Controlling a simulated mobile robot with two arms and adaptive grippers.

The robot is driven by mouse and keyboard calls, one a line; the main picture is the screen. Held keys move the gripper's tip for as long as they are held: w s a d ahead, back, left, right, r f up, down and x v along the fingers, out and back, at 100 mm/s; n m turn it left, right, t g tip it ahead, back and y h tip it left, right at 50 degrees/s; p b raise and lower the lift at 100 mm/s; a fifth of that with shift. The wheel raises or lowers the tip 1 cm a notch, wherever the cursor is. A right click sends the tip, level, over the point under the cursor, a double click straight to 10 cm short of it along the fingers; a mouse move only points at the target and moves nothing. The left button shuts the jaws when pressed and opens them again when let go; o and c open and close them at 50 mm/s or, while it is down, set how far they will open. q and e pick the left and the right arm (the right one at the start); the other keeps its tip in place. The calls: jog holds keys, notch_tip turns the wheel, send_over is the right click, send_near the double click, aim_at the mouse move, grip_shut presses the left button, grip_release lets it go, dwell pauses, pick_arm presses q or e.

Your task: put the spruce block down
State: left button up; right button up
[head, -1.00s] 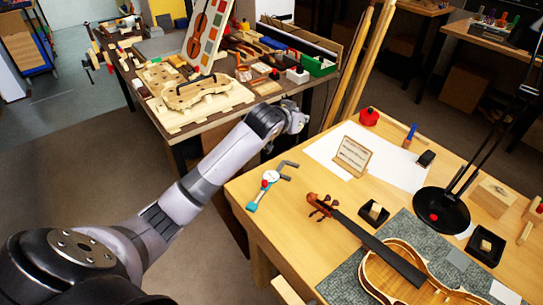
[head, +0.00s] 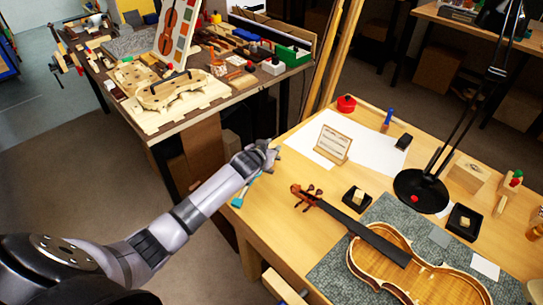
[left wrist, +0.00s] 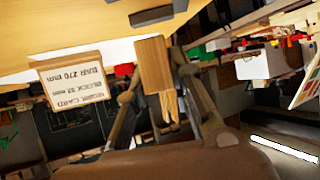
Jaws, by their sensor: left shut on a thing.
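My left gripper (head: 268,152) is at the left edge of the violin table, in front of the measuring tool with a teal end (head: 238,202). In the left wrist view its two fingers (left wrist: 157,82) are shut on a pale wooden block, the spruce block (left wrist: 152,62). The gripper hides the block in the head view. Whether the block touches the table cannot be told. My right gripper is not in view.
The table (head: 262,215) carries a wooden work card (head: 333,144) on white paper, a violin (head: 415,270) on a grey mat, small black trays (head: 348,200) and a black lamp base (head: 420,192). Another bench (head: 215,102) stands behind, crowded with tools.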

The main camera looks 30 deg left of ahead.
pick_arm(q)
jog(key=shift+f, duration=1.85)
jog(key=shift+f, duration=0.2)
jog(key=o, duration=0.9)
jog(key=shift+r, duration=0.1)
jog(key=shift+r, duration=0.15)
jog(key=v, duration=1.2)
